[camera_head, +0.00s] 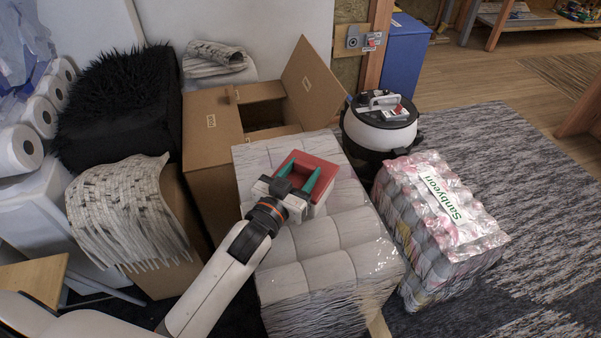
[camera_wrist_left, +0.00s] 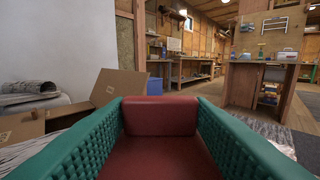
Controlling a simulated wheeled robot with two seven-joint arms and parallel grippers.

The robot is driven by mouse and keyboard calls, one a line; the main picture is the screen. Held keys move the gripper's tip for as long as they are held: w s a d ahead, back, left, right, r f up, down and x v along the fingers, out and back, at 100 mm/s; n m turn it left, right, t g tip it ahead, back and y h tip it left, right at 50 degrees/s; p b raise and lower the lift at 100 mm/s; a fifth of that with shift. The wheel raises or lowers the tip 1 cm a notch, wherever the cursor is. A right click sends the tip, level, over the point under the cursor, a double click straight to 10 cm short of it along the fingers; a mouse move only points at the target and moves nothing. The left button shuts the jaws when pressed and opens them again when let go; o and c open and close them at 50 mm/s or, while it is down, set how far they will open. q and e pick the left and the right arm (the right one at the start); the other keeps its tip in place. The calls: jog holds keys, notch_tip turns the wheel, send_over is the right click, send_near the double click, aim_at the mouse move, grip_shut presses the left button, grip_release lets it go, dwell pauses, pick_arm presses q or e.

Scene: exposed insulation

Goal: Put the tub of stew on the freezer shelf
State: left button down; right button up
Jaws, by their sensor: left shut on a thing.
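In the left wrist view the red tub (camera_wrist_left: 160,115) fills the space between the green fingers. My right gripper is not in view. I cannot make out a freezer shelf in either view.
The white wrapped bale (camera_head: 340,240) is below my left gripper. An open cardboard box (camera_head: 212,135) stands behind it, and a round black-and-white appliance (camera_head: 380,130) behind right. A second wrapped pack (camera_head: 440,210) stands at right. Paper rolls (camera_head: 20,150) are at far left. Carpet at right is clear.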

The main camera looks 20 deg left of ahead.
pick_arm(q)
jog(key=c, duration=1)
grip_release()
jog(key=shift+f, duration=0.15)
jog(key=o, duration=0.3)
